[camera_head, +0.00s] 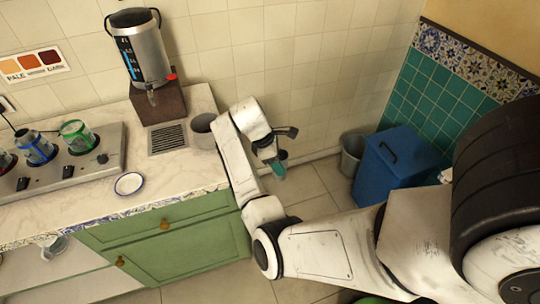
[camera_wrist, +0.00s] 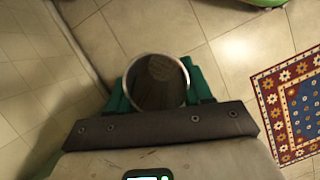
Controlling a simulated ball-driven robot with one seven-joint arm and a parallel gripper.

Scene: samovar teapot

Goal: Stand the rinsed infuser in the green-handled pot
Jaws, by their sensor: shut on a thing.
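The green-handled pot (camera_head: 77,135), a glass pot with a green rim and handle, stands on the steel burner unit at the left of the counter. My gripper (camera_head: 276,166) is off the counter's right end, above the floor and far right of the pot. In the wrist view its teal fingers (camera_wrist: 158,92) are shut on the infuser (camera_wrist: 157,70), a round metal cylinder with an open rim facing the camera and a perforated-looking bottom. In the head view the infuser is mostly hidden by the gripper.
A blue-handled pot (camera_head: 38,150) stands left of the green one, with a red one at the edge. A samovar (camera_head: 148,50), drain grate (camera_head: 168,139), grey tub (camera_head: 203,138) and white saucer (camera_head: 129,184) share the counter. A blue bin (camera_head: 392,165) and grey bucket (camera_head: 352,155) stand on the floor.

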